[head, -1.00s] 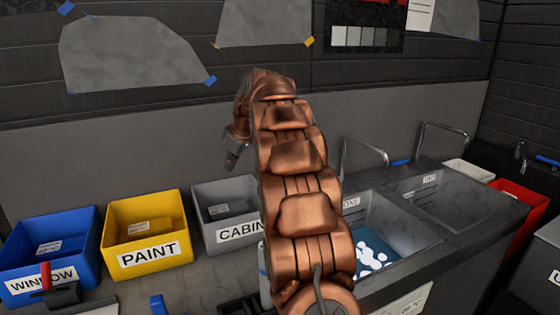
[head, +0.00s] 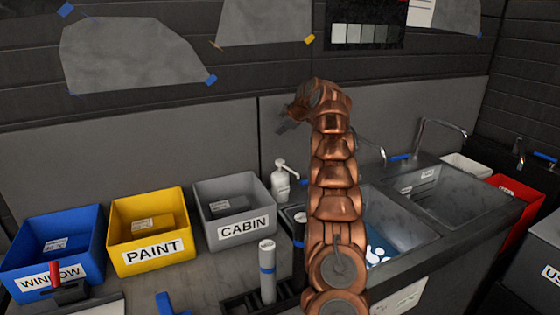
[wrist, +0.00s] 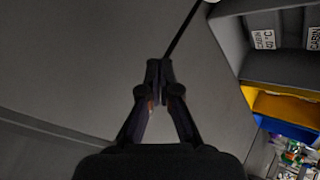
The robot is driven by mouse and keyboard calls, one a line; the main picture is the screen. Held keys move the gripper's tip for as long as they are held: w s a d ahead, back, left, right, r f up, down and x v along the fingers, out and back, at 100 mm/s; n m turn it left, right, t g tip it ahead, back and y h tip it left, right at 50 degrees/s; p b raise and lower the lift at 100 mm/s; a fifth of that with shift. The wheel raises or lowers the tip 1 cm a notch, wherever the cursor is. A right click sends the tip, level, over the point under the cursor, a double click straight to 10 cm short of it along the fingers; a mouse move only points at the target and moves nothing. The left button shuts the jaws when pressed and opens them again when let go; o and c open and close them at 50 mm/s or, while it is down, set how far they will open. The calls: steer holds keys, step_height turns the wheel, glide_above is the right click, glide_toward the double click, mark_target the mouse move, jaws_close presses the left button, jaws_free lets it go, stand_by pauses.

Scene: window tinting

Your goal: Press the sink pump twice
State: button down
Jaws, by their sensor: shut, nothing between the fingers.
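The sink pump (head: 281,182) is a white bottle with a pump head and a spout. It stands upright at the back of the counter, between the grey CABIN bin and the sink. My gripper (head: 283,127) is up in front of the wall panel, above the pump head in the head view and apart from it. In the wrist view my gripper (wrist: 159,68) has its fingertips together with nothing between them. The pump cannot be clearly made out in the wrist view.
The sink basin (head: 403,234) is right of my arm. The CABIN bin (head: 235,210), yellow PAINT bin (head: 151,232) and blue WINDOW bin (head: 52,255) stand left. A grey-white bottle (head: 267,272) stands in a black rack in front. A tap (head: 440,125) rises behind the right basin.

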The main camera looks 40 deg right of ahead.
steer(key=shift+f, duration=0.1)
steer(key=b, duration=0.4)
glide_above(281, 161)
steer(key=shift+a+f, duration=0.15)
steer(key=shift+f, duration=3.05)
step_height(281, 161, down, 2)
steer(key=shift+f+b, duration=0.15)
steer(key=shift+b, duration=1.1)
